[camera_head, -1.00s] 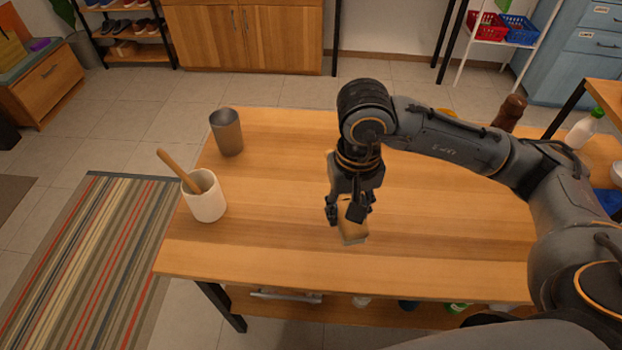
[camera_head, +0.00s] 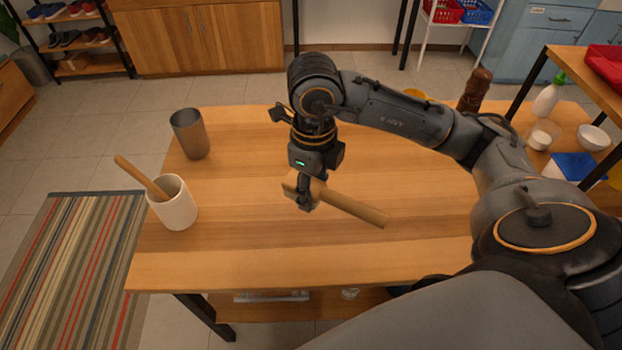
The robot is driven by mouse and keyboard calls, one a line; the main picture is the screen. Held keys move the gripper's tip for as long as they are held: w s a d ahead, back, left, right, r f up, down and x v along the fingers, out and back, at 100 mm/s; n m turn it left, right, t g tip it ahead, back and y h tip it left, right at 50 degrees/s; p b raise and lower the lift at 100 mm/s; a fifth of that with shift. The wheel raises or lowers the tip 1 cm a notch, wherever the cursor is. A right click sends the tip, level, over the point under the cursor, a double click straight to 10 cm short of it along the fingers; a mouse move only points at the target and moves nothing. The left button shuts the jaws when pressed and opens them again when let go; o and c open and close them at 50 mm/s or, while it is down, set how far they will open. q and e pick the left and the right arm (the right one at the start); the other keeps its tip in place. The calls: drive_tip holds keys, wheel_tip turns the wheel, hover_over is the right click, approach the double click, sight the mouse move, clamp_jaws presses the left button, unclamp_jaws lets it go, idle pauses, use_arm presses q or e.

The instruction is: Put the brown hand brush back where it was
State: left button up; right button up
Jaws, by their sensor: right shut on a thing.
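My right gripper (camera_head: 306,198) is shut on the brown hand brush (camera_head: 352,207) over the middle of the wooden table (camera_head: 240,250). The brush's light wooden handle points right and a little toward the front edge. Its head end is at the fingers and partly hidden by them. I cannot tell for sure whether the brush touches the table top or hangs just above it. My left gripper is not in view.
A white crock (camera_head: 173,206) with a wooden utensil and a metal cup (camera_head: 190,134) stand at the table's left side. A dark brown mill (camera_head: 474,92) stands beyond my right arm. A shelf (camera_head: 585,63) with a bottle and bowls is at right. The table's front is clear.

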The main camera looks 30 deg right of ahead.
drive_tip(key=m, duration=0.4)
drive_tip(key=d+m, duration=0.1)
drive_tip(key=m, duration=0.2)
drive_tip(key=shift+d+f+b, duration=0.1)
drive_tip(key=shift+f+b, duration=0.25)
drive_tip(key=m, duration=0.4)
drive_tip(key=shift+d, duration=0.25)
drive_tip(key=shift+w+d+f, duration=0.1)
drive_tip(key=shift+w+f, duration=0.05)
drive_tip(key=shift+w, duration=0.05)
drive_tip(key=shift+m, duration=0.3)
drive_tip(key=w+d+f, duration=0.2)
drive_tip(key=w+f, duration=0.1)
drive_tip(key=w, duration=0.1)
drive_tip(key=w+d+f, duration=0.2)
drive_tip(key=w+f, duration=0.1)
drive_tip(key=w, duration=0.1)
drive_tip(key=w+d+f, duration=0.2)
drive_tip(key=w+f, duration=0.1)
drive_tip(key=shift+w+f, duration=0.15)
drive_tip(key=shift+w, duration=0.25)
drive_tip(key=shift+w+d+f, duration=0.15)
drive_tip(key=shift+f, duration=0.1)
wheel_tip(320, 180, down, 3)
drive_tip(key=shift+p, duration=0.65)
